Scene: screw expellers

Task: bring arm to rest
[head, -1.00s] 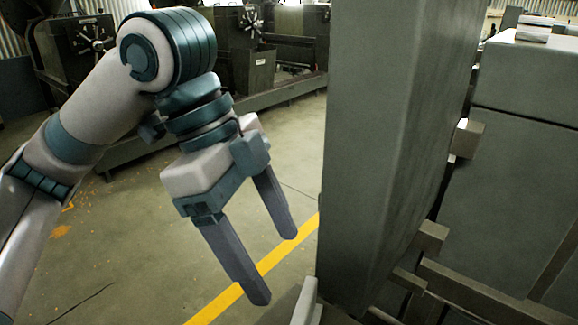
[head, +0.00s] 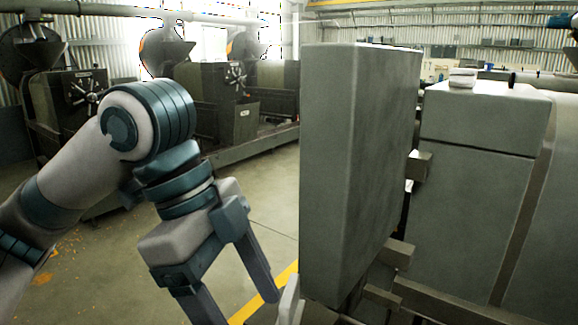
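My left gripper (head: 238,300) hangs at the lower middle of the head view, fingers pointing down. Its two grey fingers are spread apart with nothing between them. The lower finger tip is cut off by the frame's bottom edge. My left arm comes in from the left and bends at a teal-ringed joint. The gripper is left of a tall grey-green cabinet (head: 345,170), with a gap of floor between their upper parts.
A second machine body (head: 470,190) stands right of the tall cabinet, with beams (head: 450,305) low beside it. Several screw expellers (head: 215,100) line the back left. A yellow line (head: 250,308) crosses the concrete floor (head: 275,210), which is open behind the arm.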

